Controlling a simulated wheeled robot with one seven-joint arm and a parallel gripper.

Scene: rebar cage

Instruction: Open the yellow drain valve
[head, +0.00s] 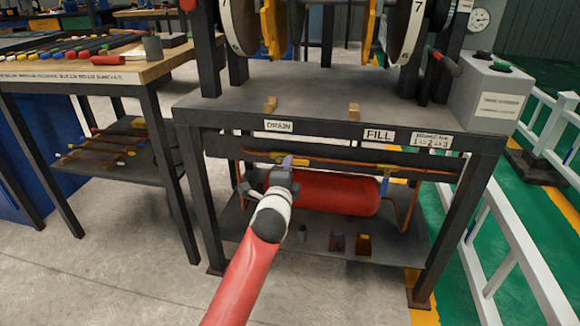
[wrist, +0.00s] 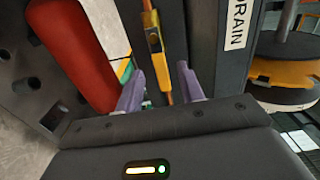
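The yellow drain valve (wrist: 154,42) sits on a copper pipe under the bench top. In the wrist view it shows just beyond and between my fingertips. In the head view, the yellow piece (head: 277,155) is on the pipe below the DRAIN label (head: 279,126), partly hidden by my gripper. My gripper (wrist: 160,78) has its two purple fingers apart, with the copper pipe showing between them and nothing visibly clamped. It also shows in the head view (head: 288,162), reaching under the bench's front edge. I cannot tell whether a finger touches the valve.
A red tank (head: 330,193) lies beneath the pipe, close to my gripper. A FILL label (head: 379,135) is on the bench edge to the right. A side table (head: 80,72) stands at left, and a white railing (head: 520,240) at right. The floor between bench and table is clear.

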